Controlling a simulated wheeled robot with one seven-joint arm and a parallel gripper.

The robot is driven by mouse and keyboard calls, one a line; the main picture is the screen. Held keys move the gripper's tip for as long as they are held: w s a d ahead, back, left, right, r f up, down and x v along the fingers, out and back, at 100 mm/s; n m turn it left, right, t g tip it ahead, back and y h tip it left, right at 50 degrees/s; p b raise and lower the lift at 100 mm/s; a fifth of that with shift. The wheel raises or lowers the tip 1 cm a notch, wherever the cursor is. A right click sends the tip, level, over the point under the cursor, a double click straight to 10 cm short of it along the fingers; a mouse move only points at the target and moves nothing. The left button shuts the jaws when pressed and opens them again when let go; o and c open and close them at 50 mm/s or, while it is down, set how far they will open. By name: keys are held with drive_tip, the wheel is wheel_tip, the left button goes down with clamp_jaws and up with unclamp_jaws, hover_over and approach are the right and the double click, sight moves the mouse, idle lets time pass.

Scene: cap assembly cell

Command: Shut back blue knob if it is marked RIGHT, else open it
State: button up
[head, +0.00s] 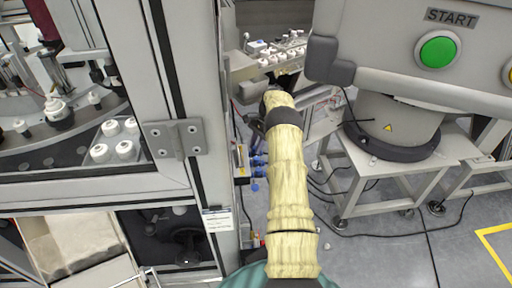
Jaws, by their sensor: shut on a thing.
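Small blue knobs (259,160) stick out to the right from the side of the machine frame, low in the middle of the head view, one behind another. The back one is the farthest of those I can see. A white label (218,220) is on the frame below them; its print is too small to read, and I can make out no RIGHT mark. My gripper (258,123) shows only as a small dark part beyond my cream-sleeved arm, above the knobs in the picture. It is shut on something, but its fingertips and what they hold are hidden.
The machine's post and hinge (175,139) stand close on the left. A grey console with a green START button (438,51) is at the upper right, near a white wheeled stand (360,160). Cables (345,190) lie on the floor. Floor at the lower right is clear.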

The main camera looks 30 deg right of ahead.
drive_tip(key=shift+w+r+n, duration=0.1)
drive_tip(key=shift+w+n, duration=0.05)
drive_tip(key=shift+n, duration=0.15)
drive_tip(key=shift+d, duration=0.1)
drive_tip(key=o, duration=1)
drive_tip(key=m, duration=0.1)
drive_tip(key=m+t+p, duration=0.1)
drive_tip(key=m+p, duration=0.1)
drive_tip(key=m, duration=0.1)
drive_tip(key=shift+s+r, duration=0.1)
drive_tip(key=shift+s, duration=0.15)
drive_tip(key=m+t+p, duration=0.1)
drive_tip(key=m, duration=0.1)
drive_tip(key=m+t+h+p, duration=0.1)
drive_tip(key=m, duration=0.2)
drive_tip(key=shift+s, duration=0.15)
drive_tip(key=b+v, duration=0.1)
drive_tip(key=v, duration=1.6)
drive_tip(key=shift+s+b, duration=0.15)
drive_tip(key=shift+b, duration=0.15)
